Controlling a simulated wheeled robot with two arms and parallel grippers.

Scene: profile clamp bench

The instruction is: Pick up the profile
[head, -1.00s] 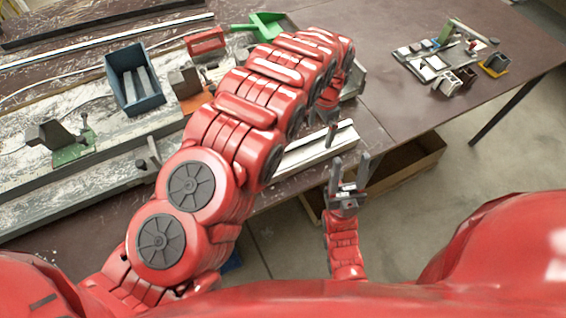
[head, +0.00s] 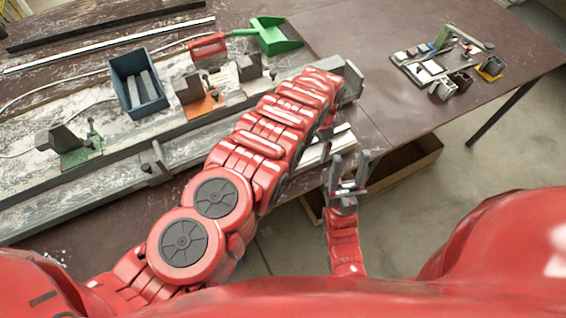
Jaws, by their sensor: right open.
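A pale, grooved profile (head: 342,142) lies near the front edge of the bench, partly covered by my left arm. My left gripper (head: 327,131) points down beside or above this profile. It is mostly hidden behind its own arm, so I cannot tell its jaw state or whether it touches the profile. My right gripper (head: 349,172) is open and empty, fingers up, in front of the bench edge and just nearer than the profile.
A blue bin (head: 125,99), an orange-based clamp (head: 203,105), a green-based clamp (head: 82,157) and a green dustpan (head: 275,40) are on the bench (head: 345,35). A tray of small parts (head: 425,68) is at right. A wooden box (head: 418,172) is below the bench.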

